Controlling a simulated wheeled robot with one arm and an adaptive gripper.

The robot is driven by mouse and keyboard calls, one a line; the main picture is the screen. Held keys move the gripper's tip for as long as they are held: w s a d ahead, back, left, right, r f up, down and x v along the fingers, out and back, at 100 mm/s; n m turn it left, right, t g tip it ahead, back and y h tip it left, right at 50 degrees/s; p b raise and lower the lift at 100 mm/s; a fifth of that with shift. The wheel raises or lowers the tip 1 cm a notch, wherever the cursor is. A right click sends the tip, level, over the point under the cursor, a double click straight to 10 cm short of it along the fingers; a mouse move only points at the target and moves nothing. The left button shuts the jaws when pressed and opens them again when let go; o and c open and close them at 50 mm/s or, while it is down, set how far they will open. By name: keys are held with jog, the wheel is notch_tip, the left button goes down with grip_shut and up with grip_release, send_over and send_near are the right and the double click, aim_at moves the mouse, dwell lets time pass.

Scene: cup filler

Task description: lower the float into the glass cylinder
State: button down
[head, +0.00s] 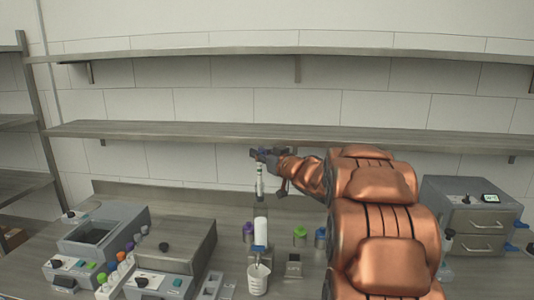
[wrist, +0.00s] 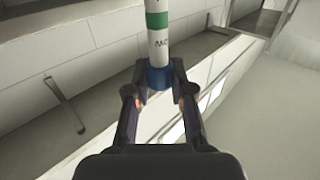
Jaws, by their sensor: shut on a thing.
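My gripper (head: 265,154) is raised in front of the lower wall shelf and shut on the float (head: 260,182). The float is a slim white stick with dark bands, hanging about upright below the jaws in the head view. In the wrist view my gripper (wrist: 160,85) pinches the float's blue section, and a green band and dark lettering (wrist: 158,35) show beyond it. A pale upright cylinder (head: 260,232) stands below the float in the picture, with a gap between them. I cannot tell whether this cylinder is glass, nor how their depths line up.
A measuring cup (head: 258,280) stands in front of the cylinder. Small jars with purple (head: 248,231) and green (head: 300,235) lids stand either side. Grey boxes (head: 175,255) fill the left bench; a drawer unit (head: 474,215) is right. The shelf (head: 200,130) is close behind my gripper.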

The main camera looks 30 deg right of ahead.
aim_at(263, 189)
jog(key=shift+f+b, duration=3.15)
jog(key=shift+f, duration=2.65)
jog(key=c, duration=0.9)
grip_release()
jog(key=shift+c, duration=0.2)
jog(key=s+d, duration=0.1)
jog(key=s, duration=1.1)
